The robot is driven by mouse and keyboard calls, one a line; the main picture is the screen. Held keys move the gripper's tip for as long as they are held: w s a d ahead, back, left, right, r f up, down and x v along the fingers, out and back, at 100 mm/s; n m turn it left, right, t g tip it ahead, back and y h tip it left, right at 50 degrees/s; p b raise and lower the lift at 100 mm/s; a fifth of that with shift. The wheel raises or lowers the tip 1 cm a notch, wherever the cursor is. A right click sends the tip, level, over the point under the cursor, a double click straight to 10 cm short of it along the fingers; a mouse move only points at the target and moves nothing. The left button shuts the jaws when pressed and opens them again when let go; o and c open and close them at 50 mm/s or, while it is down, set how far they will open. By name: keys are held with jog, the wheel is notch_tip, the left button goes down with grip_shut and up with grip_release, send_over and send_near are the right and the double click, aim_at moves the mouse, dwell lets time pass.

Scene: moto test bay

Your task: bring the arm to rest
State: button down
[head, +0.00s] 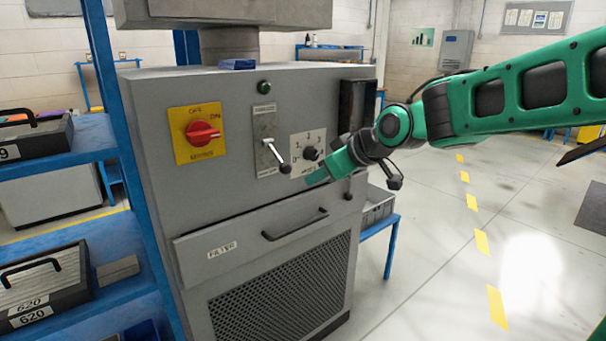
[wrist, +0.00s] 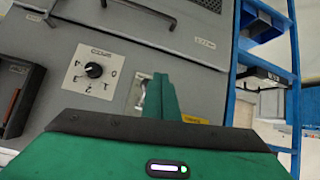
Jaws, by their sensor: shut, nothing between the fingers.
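My gripper (head: 318,178) is at the end of my green arm, in front of the grey cabinet (head: 230,210), low and close to the dial (head: 311,153) and the lever (head: 276,155). Its fingers look closed together and hold nothing. In the wrist view the shut green fingers (wrist: 160,97) point at the cabinet front and partly cover the lever's plate (wrist: 139,92). The dial (wrist: 93,70) shows left of the fingers there, clear of them. Whether the fingertips touch the cabinet, I cannot tell.
A red rotary switch (head: 203,132) sits on a yellow plate at the cabinet's left. The filter drawer (head: 265,235) has a dark handle below. A blue shelf rack (head: 103,75) with cases stands left. A blue stand (head: 392,222) is beside the cabinet. The floor (head: 430,270) at right is open.

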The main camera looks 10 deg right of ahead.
jog(key=s+d+f+m+g+h, duration=0.3)
jog(key=s+d+f+m, duration=0.25)
jog(key=s+d, duration=0.5)
jog(key=s+d+f+m+g+h, duration=0.35)
jog(key=s+d+f, duration=0.25)
jog(key=s+d, duration=0.5)
jog(key=s+d+f+m+g, duration=0.1)
jog(key=s+d+m, duration=0.1)
jog(key=s, duration=0.4)
jog(key=s+d+f+m+g+y, duration=0.1)
jog(key=s+m, duration=0.2)
jog(key=s, duration=0.4)
jog(key=shift+s+d+f+g, duration=0.25)
jog(key=shift+d+f+g, duration=0.1)
jog(key=shift+f, duration=0.05)
